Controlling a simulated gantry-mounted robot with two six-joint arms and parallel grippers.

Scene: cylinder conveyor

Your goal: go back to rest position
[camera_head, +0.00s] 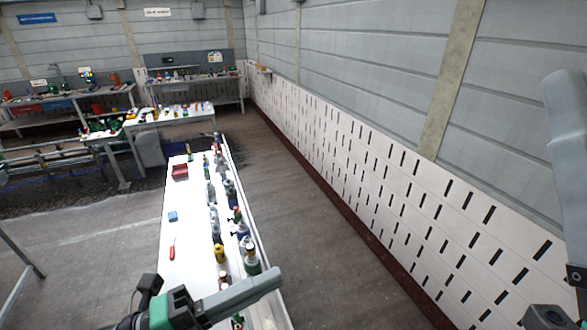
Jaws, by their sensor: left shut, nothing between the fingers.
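My left gripper (274,277) is at the bottom of the head view, with its green and black wrist to the left. Its grey fingers are shut and empty, and they appear in front of the near end of the white bench (191,215). Part of my right arm (567,150) stands at the right edge of the view. It is cut off by the frame, and I cannot tell the state of its gripper.
Several cylinders (250,262) line the right side of the bench. A red box (180,171), a blue block (173,216) and a red-handled tool (172,247) lie on it. A slotted wall (400,200) runs along the right, with clear floor (290,210) between.

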